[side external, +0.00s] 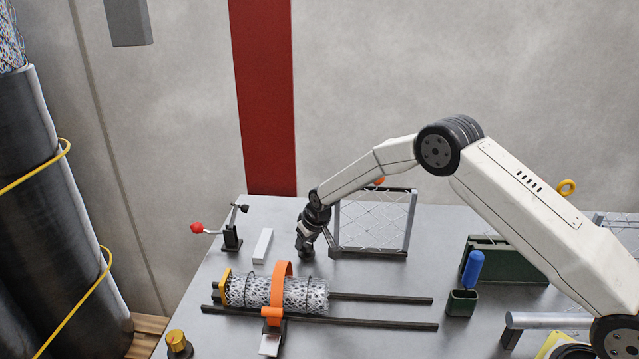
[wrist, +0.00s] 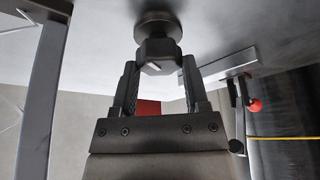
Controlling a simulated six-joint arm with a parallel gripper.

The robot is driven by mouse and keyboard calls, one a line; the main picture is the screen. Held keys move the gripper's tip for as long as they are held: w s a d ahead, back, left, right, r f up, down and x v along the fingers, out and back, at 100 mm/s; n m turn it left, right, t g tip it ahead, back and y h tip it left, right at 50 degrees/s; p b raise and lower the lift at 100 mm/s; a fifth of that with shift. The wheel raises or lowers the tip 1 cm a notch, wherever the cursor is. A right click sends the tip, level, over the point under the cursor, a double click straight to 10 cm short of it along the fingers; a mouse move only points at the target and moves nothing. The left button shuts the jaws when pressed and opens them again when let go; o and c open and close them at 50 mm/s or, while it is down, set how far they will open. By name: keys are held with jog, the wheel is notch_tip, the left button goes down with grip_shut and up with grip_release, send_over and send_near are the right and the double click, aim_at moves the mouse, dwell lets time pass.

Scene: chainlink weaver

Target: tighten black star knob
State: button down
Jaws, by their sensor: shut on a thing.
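The black star knob (wrist: 157,48) shows in the wrist view, on a round dark base above the grey table surface. My gripper (wrist: 158,68) has one finger on each side of the knob and is shut on it. In the side external view my gripper (side external: 304,247) points down at the table beside the wire mesh frame (side external: 374,222). The knob cannot be told apart from the dark gripper there.
A white block (side external: 263,246) and a lever clamp with a red ball (side external: 231,238) stand to the left. A mesh roll (side external: 305,295) with an orange strap (side external: 281,283) lies on dark rails in front. A green box (side external: 461,302) holds a blue handle.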

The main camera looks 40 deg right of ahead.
jog(key=shift+a+m+h, duration=0.1)
jog(key=shift+m+h, duration=0.6)
jog(key=shift+m, duration=1.1)
jog(key=shift+m+g+h, duration=0.3)
jog(key=shift+m+h, duration=0.3)
jog(key=shift+m, duration=1.3)
jog(key=shift+c, duration=0.5)
grip_release()
jog(key=shift+r, duration=0.15)
jog(key=v, duration=0.7)
jog(key=shift+r, duration=0.3)
